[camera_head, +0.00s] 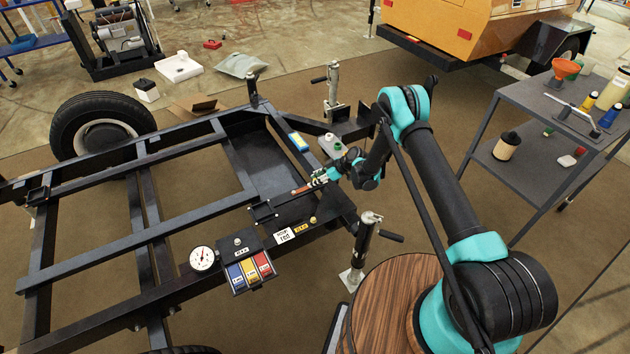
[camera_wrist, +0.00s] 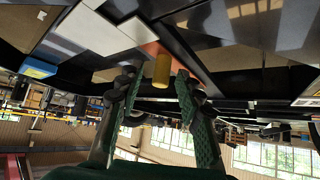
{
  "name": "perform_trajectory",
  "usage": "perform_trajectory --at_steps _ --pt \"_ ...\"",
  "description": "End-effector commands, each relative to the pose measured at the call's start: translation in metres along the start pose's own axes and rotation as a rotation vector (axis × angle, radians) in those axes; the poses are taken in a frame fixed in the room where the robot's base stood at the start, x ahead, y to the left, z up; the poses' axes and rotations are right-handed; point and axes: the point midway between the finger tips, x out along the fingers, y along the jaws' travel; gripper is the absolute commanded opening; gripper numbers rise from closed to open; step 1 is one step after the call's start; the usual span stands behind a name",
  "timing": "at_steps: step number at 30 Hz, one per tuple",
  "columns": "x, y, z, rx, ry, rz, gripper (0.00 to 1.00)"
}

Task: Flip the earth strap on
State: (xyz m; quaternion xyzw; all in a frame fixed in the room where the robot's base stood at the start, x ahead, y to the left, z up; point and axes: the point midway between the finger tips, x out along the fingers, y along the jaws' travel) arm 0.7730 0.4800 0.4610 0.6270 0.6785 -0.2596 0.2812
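The earth strap seems to be the thin copper-orange strip (camera_head: 302,189) lying on the black trailer frame, just left of my gripper (camera_head: 318,180) in the head view. In the wrist view a brass-yellow cylindrical end (camera_wrist: 162,70) stands between my gripper's two green fingers (camera_wrist: 158,82). An orange-copper part (camera_wrist: 151,48) shows behind it. The fingers are apart, with a visible gap on each side of the cylinder, so I see no contact. The strap's far end and its fixing are too small to make out.
The black trailer frame (camera_head: 140,222) spreads left. A gauge (camera_head: 203,258) and a red, yellow and blue box (camera_head: 249,270) sit on its near rail. Jack posts (camera_head: 365,238) stand near the arm. A grey cart (camera_head: 535,98) stands right. A blue block (camera_head: 299,141) lies behind the gripper.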

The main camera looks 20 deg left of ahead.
Motion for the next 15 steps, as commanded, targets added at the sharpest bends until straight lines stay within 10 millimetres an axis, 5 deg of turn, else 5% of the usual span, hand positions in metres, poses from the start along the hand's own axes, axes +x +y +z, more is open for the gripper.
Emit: perform_trajectory --at_steps 8,15 --pt "0.0016 -0.0001 0.0001 0.000 0.000 0.000 0.36" --pt "0.0014 0.0000 0.0001 0.000 0.000 0.000 0.09"
